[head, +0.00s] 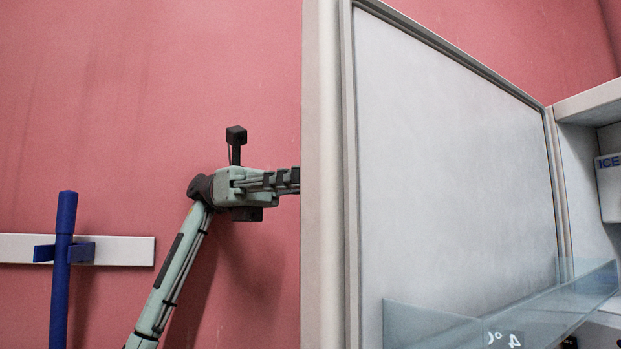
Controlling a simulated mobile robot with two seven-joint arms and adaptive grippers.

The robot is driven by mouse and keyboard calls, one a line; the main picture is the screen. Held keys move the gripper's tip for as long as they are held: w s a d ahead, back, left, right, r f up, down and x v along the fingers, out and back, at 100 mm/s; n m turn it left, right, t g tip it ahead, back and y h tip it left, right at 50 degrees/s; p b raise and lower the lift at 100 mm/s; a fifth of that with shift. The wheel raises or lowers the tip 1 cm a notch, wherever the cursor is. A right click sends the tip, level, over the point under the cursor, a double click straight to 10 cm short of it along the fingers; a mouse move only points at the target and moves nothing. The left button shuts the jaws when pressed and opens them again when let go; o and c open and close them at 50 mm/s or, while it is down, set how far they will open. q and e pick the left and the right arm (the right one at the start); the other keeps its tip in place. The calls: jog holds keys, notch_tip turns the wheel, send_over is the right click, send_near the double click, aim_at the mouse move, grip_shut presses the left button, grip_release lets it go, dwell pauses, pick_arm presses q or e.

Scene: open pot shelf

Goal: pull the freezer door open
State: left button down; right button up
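The freezer door (455,165) stands wide open, its pale inner panel facing me and its free edge (322,180) toward me on the left. A clear bin (430,322) with "4°C" lettering, seen reversed, runs along the lower inside of the door. The freezer's interior (585,185) shows at the far right. My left gripper (287,180) is at the outer side of the door, by its free edge. Its fingertips pass behind that edge and are hidden, as is any handle there. I cannot tell whether it grips anything. My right gripper is not in view.
A white box marked "ICE" (608,188) sits inside the freezer. At left, a blue pole (63,270) stands in a blue clip on a white wall rail (125,250). The pink wall (120,90) is behind; the space left of the door above the rail is clear.

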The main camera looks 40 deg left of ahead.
pick_arm(q)
jog(key=c, duration=1.5)
grip_release()
jog(key=shift+s, duration=0.1)
jog(key=shift+c, duration=0.2)
notch_tip(320, 180, up, 10)
